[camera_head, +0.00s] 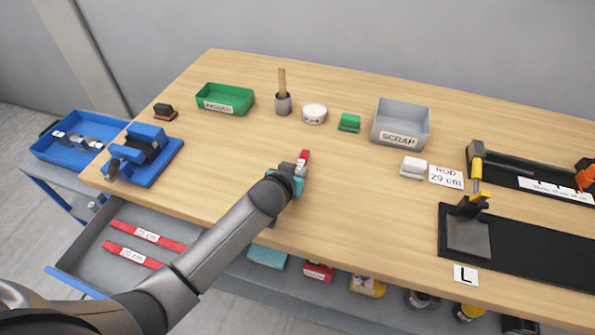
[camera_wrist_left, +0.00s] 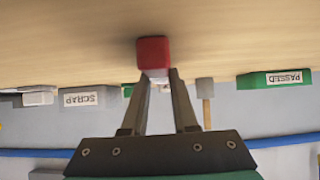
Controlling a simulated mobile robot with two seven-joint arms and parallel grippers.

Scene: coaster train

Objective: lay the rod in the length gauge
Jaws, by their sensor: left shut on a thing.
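My left gripper (camera_head: 298,172) is shut on a red rod (camera_head: 303,156) above the front middle of the table. In the left wrist view the rod (camera_wrist_left: 153,54) shows nearly end-on as a red square at the fingertips (camera_wrist_left: 158,76); its full length is hidden. At the right stands a black fixture (camera_head: 550,195) with a white marked scale strip and an orange part; it looks like the length gauge. It is well apart from the gripper and cut off by the picture edge. My right gripper is not in view.
A card reading ROD 20 cm (camera_head: 446,176) lies near the scrap bin (camera_head: 400,124). A black-based fixture with a yellow handle (camera_head: 520,250) stands front right. A green bin (camera_head: 224,99) and blue vise (camera_head: 143,155) are left. An open drawer (camera_head: 85,255) holds labelled red strips.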

